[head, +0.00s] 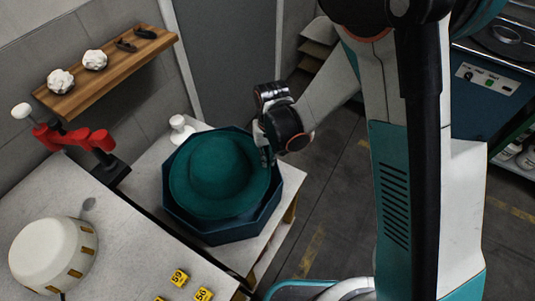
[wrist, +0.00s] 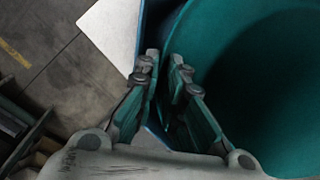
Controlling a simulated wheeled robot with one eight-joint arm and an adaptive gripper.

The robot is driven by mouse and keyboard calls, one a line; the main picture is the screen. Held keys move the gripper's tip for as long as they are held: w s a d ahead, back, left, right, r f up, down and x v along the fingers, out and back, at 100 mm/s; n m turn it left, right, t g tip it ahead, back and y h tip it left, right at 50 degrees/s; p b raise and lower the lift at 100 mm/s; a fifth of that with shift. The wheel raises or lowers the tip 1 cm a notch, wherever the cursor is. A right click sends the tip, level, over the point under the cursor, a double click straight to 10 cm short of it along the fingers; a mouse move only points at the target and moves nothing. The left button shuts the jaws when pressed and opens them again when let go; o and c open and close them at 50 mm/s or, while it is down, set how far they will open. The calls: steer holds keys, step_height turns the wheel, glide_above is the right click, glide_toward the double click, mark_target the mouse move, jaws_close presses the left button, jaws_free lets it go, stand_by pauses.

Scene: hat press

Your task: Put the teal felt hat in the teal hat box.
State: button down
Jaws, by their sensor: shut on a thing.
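The teal felt hat (head: 213,172) lies crown up within the outline of the dark teal eight-sided hat box (head: 228,234). Its brim covers most of the opening, and I cannot tell whether it rests on the box floor. My gripper (head: 268,155) is at the hat's right edge, by the box's right wall. In the wrist view the two fingers of my gripper (wrist: 165,65) are close together, shut on the brim of the hat (wrist: 265,75), which fills the right side. The pinched edge is mostly hidden by the fingers.
The box stands on a pale table (head: 268,240), with a white knob-like item (head: 181,128) behind it. At left are a bench with a white dome (head: 52,254), a red clamp-like fixture (head: 78,138) and yellow number tags (head: 179,277). A wooden shelf (head: 108,70) hangs above.

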step_height(320, 180, down, 4)
steer(key=b, duration=0.2)
steer(key=shift+r+b, duration=0.25)
steer(key=shift+b, duration=0.05)
steer(key=shift+f, duration=2.85)
steer(key=c, duration=1.6)
jaws_free()
step_height(320, 180, up, 12)
steer(key=shift+d, duration=0.25)
steer(key=shift+w, duration=0.1)
